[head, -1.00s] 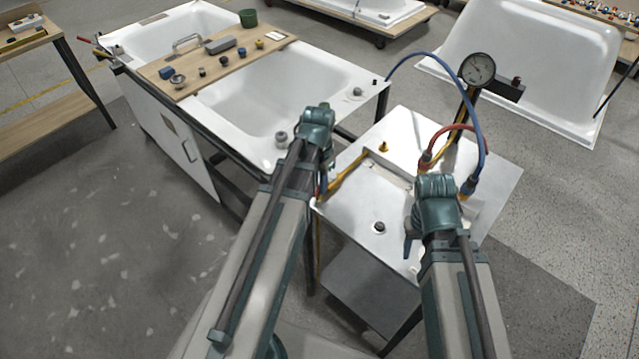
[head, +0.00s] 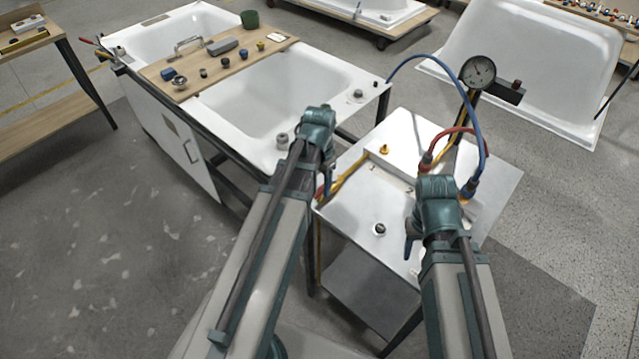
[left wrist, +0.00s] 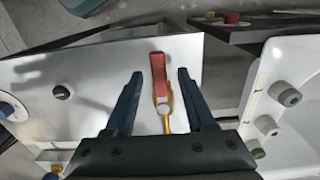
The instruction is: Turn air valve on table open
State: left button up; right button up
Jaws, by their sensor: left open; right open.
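The air valve has a red lever handle (left wrist: 158,75) on a brass fitting (left wrist: 164,104), at the edge of the white metal table (head: 345,218). My left gripper (left wrist: 158,80) is open, with one finger on each side of the red handle. Gaps show between the handle and both fingers in the left wrist view. In the head view my left gripper (head: 326,190) is at the table's left corner and mostly hides the valve. My right gripper (head: 409,246) is open over the table's right part, partly hidden by its own wrist.
A pressure gauge (head: 477,72) stands behind the table, with a blue hose (head: 440,62) and a red hose (head: 442,138). A black knob (head: 380,229) and a brass fitting (head: 384,149) are on the table. A white bathtub (head: 300,90) with a wooden board (head: 215,68) stands left.

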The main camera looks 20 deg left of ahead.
aim_at(320, 190)
pick_arm(q)
notch_tip(320, 190, up, 13)
jog(key=p, duration=1.2)
jog(key=shift+p, duration=0.35)
jog(key=shift+r, duration=0.1)
jog(key=s+d+f+b, duration=0.3)
jog(key=s+d, duration=0.2)
jog(key=d, duration=0.3)
jog(key=s+d+f+y+b, duration=0.1)
jog(key=s+d+f+b, duration=0.2)
jog(key=d, duration=0.6)
jog(key=shift+s+d+f+b, duration=0.25)
jog(key=shift+s+d+b, duration=0.05)
jog(key=shift+s, duration=0.9)
